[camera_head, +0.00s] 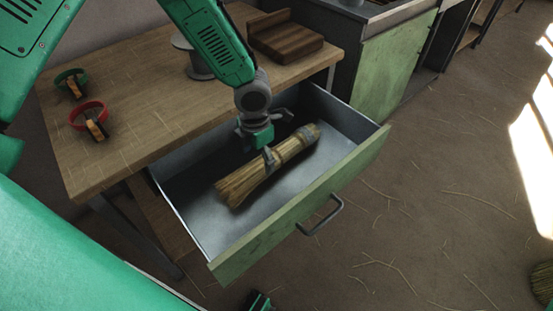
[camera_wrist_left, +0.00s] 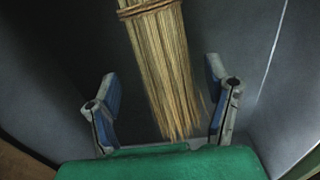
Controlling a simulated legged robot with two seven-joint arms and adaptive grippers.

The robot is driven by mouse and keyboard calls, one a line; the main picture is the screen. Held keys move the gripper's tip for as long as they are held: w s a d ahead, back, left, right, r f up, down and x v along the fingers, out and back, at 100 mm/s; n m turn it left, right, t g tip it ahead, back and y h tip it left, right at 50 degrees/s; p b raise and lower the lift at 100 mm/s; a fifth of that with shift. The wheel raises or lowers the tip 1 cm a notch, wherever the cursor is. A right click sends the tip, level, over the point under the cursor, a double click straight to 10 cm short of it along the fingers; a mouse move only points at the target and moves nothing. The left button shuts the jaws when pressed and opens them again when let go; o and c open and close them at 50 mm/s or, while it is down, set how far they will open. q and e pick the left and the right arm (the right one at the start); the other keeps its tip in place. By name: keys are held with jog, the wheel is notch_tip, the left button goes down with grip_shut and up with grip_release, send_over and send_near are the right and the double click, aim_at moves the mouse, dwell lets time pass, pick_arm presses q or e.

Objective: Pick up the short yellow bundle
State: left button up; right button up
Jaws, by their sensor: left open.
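The yellow straw bundle (camera_head: 240,186) lies in the open metal drawer, its loose straw ends toward the lower left and a grey band near its upper right end. My left gripper (camera_head: 274,140) is open above the bundle, with one finger on its near side. In the left wrist view, the bundle (camera_wrist_left: 168,70) runs down between the two spread fingers (camera_wrist_left: 163,105), with a gap on each side. A brown tie shows around it at the top. Only a small green and dark piece at the bottom edge, seemingly my right gripper (camera_head: 258,301), shows; its fingers are unclear.
The drawer (camera_head: 297,205) has metal walls and a green front with a handle (camera_head: 322,215). On the wooden table (camera_head: 130,85) are a green-ringed tool (camera_head: 72,80), a red-ringed tool (camera_head: 92,117), a grey spool (camera_head: 196,62) and a wooden block (camera_head: 285,38). Straw litters the floor.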

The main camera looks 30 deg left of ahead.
aim_at(259, 171)
pick_arm(q)
jog(key=f, duration=0.1)
jog(key=f+b, duration=0.1)
jog(key=f, duration=0.1)
jog(key=f+b, duration=0.1)
jog(key=shift+s+f, duration=0.25)
jog(key=shift+w+d+f, duration=0.1)
jog(key=shift+f, duration=0.25)
jog(key=c, duration=1.3)
jog(key=shift+r, duration=0.1)
